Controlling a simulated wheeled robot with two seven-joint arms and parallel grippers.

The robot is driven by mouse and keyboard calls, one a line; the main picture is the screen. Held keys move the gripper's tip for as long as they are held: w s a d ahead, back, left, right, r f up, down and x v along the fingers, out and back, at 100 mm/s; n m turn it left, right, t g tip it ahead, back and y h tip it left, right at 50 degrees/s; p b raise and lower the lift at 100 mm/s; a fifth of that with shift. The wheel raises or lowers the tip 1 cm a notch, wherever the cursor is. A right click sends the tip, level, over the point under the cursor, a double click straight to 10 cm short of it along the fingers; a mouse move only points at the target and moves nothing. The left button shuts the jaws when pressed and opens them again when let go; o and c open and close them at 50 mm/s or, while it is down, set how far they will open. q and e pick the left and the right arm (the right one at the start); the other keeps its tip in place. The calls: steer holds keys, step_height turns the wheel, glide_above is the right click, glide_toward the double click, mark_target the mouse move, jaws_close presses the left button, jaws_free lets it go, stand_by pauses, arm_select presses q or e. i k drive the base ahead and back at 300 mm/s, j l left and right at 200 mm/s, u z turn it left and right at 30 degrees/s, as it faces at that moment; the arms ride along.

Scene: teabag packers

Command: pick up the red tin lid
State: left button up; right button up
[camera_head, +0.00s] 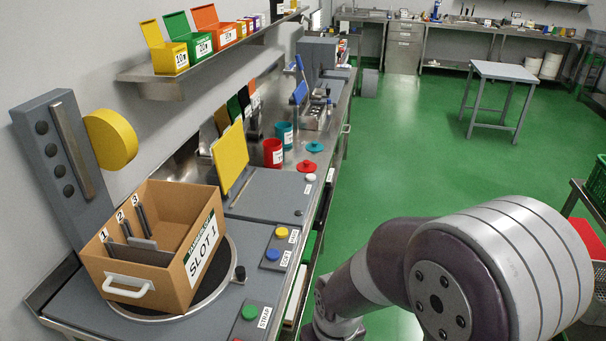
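The red tin lid (307,166) lies flat with its knob up on the steel counter, near the counter's front edge. The open red tin (273,153) stands just behind and left of it, apart from it. A teal lid (315,147) lies a little farther back, and a teal tin (285,134) stands to its left. Neither of my grippers is in view. One of my arms fills the lower right of the picture, well to the right of the counter, and its gripper does not show.
A cardboard box marked SLOT 1 (203,249) sits on a round turntable at the front left. A yellow panel (230,158) stands upright left of the tins. A small white knob (310,178) is close to the lid. Green floor (400,150) is clear right of the counter.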

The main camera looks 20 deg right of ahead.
mark_target(306, 165)
steer(key=k+u, duration=0.35)
steer(key=u, duration=0.15)
steer(key=k+j+u, duration=0.2)
steer(key=u, duration=0.25)
steer(key=k+j+u, duration=0.3)
steer(key=u, duration=0.2)
steer(key=l+u, duration=0.45)
steer(key=l, duration=7)
